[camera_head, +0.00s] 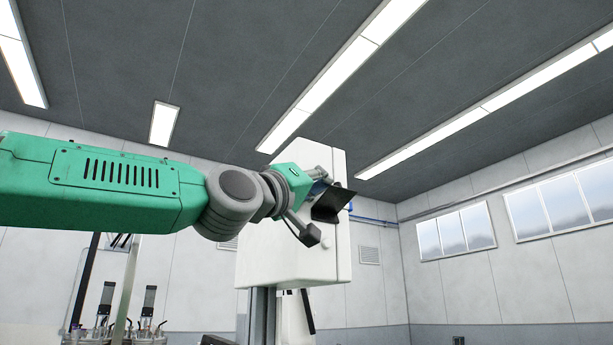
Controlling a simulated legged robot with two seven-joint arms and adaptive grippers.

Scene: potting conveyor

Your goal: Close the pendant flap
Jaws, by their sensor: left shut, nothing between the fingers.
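A pale pendant box (290,255) stands upright on a grey post in the middle of the view. A dark, tilted plate, which looks like the pendant flap (332,204), juts out at its upper right front. I cannot tell its hinge or how far it stands open. My left gripper (310,200), on the green arm from the left, is in front of the box, right beside the dark plate. It is shut with nothing in it. I cannot tell whether it touches the plate, and its fingertips are partly hidden. My right gripper is out of view.
A small blue part (318,187) shows between the gripper and the dark plate. Bench equipment with upright dark units (106,298) stands at the lower left. The space right of the box is open up to the wall with windows (455,233).

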